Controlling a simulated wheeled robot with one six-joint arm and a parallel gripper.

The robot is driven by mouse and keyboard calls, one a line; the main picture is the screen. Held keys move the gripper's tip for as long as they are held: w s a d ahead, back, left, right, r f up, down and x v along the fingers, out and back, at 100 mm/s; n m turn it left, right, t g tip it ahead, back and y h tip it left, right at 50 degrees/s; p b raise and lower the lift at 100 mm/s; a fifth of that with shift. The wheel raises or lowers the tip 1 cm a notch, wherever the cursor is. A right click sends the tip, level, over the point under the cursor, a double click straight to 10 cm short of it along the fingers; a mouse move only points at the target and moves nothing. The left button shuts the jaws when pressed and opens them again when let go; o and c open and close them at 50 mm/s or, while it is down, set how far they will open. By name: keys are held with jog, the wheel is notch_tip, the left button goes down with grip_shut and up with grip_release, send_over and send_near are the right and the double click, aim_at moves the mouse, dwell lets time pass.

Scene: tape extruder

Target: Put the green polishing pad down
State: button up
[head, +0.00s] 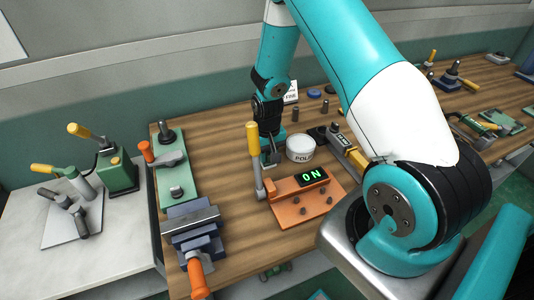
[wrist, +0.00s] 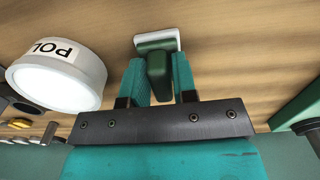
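The green polishing pad (wrist: 155,64) has a dark green grip and a pale base, seen in the wrist view. My gripper (wrist: 160,72) has its two teal fingers on either side of the green grip and is shut on it. In the head view my gripper (head: 270,154) points down low over the wooden bench, between a yellow-handled lever and a white tub. The pad is mostly hidden there by the fingers. I cannot tell whether its base touches the bench.
The white tub (head: 300,148) marked "POL" stands close to the right of my gripper. An orange fixture (head: 305,205) with an "ON" display and a yellow-handled lever (head: 254,150) sits in front. A blue vise (head: 192,228) stands at left. Bare wood (head: 215,140) lies left of my gripper.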

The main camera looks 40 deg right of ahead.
jog(key=shift+o, duration=0.8)
jog(key=shift+r, duration=0.3)
notch_tip(320, 180, up, 12)
jog(key=b, duration=0.2)
jog(key=shift+f, duration=0.15)
